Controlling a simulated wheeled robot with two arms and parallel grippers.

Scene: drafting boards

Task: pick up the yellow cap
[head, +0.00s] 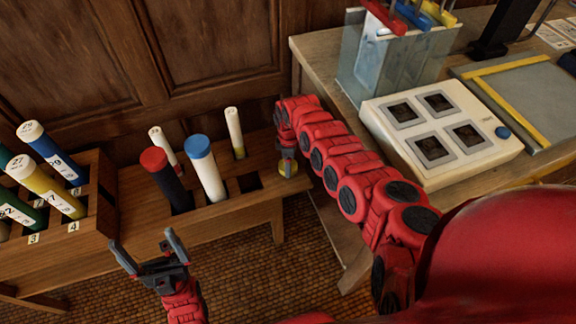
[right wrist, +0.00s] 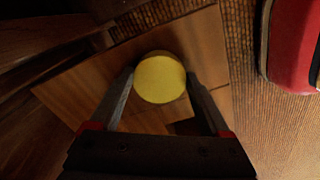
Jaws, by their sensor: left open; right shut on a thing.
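The yellow cap (right wrist: 160,80) is a round disc between the two fingers of my right gripper in the right wrist view. My right gripper (head: 286,160) is shut on it. My left gripper (head: 143,241) is open and empty, in front of the bench.
Tubes with red (head: 153,159) and blue (head: 197,147) caps and thinner white rolls stand in the bench, beside an empty square hole (head: 249,183). A numbered rack (head: 98,215) holds more tubes at left. A table with a white switch box (head: 440,128) is at right.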

